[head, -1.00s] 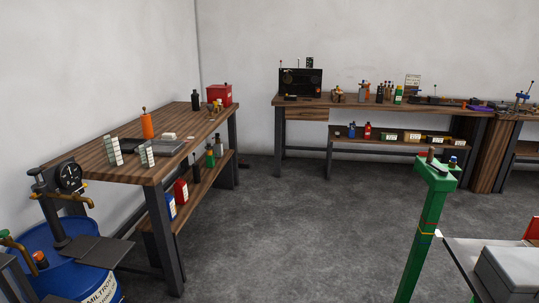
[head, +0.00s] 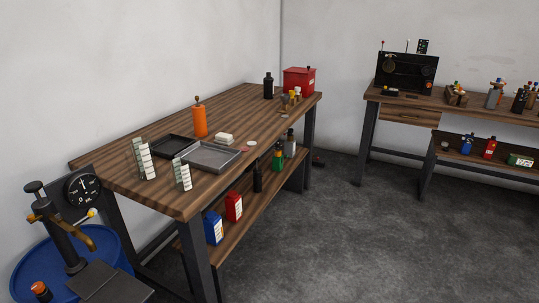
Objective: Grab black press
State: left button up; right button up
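No thing in view is plainly marked as the black press. On the near wooden table a black bottle (head: 268,87) stands at the far end. I cannot tell which of these is the press. Neither gripper shows.
The wooden table (head: 240,120) carries trays (head: 212,157), an orange cylinder (head: 200,121) and a red box (head: 299,80). Its lower shelf holds several bottles. The blue drum (head: 105,253) is at the lower left. Grey floor (head: 350,240) is clear at right.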

aim_at(257, 174)
jog(key=i+l+u, duration=0.1)
jog(key=i+u, duration=0.2)
jog(key=i, duration=0.35)
jog(key=i+l+u, duration=0.1)
jog(key=u, duration=0.75)
